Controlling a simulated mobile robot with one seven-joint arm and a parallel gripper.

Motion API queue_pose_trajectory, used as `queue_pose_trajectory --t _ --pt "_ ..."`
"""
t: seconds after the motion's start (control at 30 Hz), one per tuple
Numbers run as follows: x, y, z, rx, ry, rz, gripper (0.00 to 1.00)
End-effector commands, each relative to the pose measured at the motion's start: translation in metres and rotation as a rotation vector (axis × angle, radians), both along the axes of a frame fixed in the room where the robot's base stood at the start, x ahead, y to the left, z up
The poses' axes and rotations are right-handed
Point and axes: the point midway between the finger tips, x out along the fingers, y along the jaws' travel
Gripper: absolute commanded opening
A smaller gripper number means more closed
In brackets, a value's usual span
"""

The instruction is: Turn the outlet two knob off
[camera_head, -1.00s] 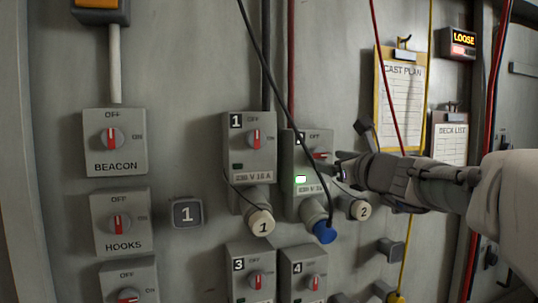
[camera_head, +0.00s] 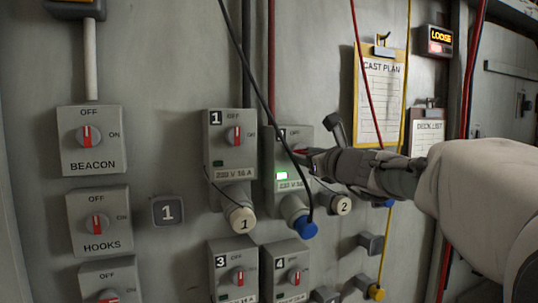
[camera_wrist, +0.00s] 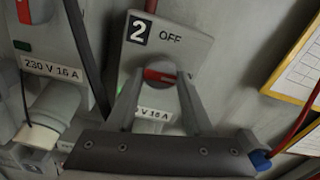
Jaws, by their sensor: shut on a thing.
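Outlet two is a grey box (camera_head: 269,170) on the wall with a lit green lamp (camera_head: 281,176). In the wrist view its face shows a "2" plate (camera_wrist: 139,31) and OFF at the top. Its knob (camera_wrist: 160,73) is grey with a red bar lying across the box, not pointing at OFF. My gripper (camera_head: 306,156) reaches in from the right. In the wrist view my gripper (camera_wrist: 159,82) has one finger on each side of the knob and is shut on it. The fingers and arm hide part of the knob and label in the head view.
Outlet one (camera_head: 230,150) is close on the left; outlets three (camera_head: 233,268) and four (camera_head: 287,268) are below. A black cable (camera_head: 262,90) crosses outlet two's front to the blue plug (camera_head: 305,228). A white plug marked 2 (camera_head: 341,205) hangs below my arm.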

Motion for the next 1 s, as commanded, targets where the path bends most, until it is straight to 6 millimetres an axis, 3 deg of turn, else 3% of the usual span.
queue_pose_trajectory --t 0.47,1.0 --pt "0.0 -0.0005 -0.0033 -0.075 -0.025 -0.001 0.0" --pt "0.0006 -0.0017 -0.0046 -0.512 -0.168 -0.001 0.0"
